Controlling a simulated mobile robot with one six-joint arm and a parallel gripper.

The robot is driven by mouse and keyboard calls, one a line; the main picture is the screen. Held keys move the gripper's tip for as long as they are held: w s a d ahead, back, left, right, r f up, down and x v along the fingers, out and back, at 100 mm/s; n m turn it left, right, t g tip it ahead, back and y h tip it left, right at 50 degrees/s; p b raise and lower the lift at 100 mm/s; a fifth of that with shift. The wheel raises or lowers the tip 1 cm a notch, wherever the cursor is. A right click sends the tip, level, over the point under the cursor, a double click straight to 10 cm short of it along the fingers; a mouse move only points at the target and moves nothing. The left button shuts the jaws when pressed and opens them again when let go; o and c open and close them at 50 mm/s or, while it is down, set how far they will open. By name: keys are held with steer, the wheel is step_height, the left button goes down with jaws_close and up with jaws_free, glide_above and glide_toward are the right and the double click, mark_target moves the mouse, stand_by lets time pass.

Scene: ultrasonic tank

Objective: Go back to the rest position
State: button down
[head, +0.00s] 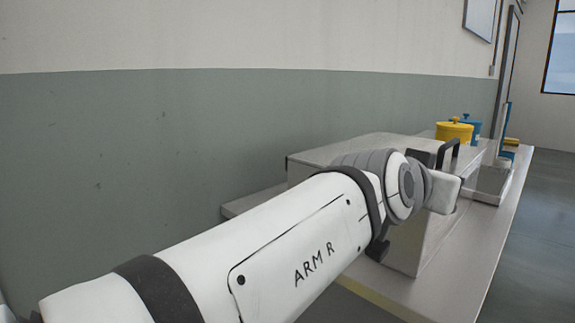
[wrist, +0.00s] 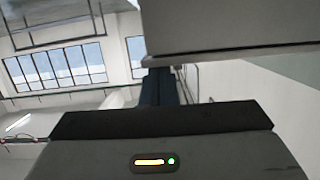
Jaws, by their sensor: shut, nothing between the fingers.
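My arm reaches across the head view from the lower left to a grey box-shaped tank (head: 345,150) on a bench. The wrist end stands in front of the tank's right part and hides some of it. In the wrist view my gripper (wrist: 162,76) shows as dark fingers close together beyond the dark bar and the grey housing with its lit indicator. It is shut and I see nothing held. A pale grey box-like body (wrist: 225,22), perhaps part of the tank, fills the upper right of that view, close to the fingertips. I cannot tell whether they touch.
A wall runs along the left; open floor (head: 545,220) lies right.

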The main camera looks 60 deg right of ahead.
steer(key=v, duration=0.7)
steer(key=shift+r+p, duration=0.25)
steer(key=shift+p, duration=0.2)
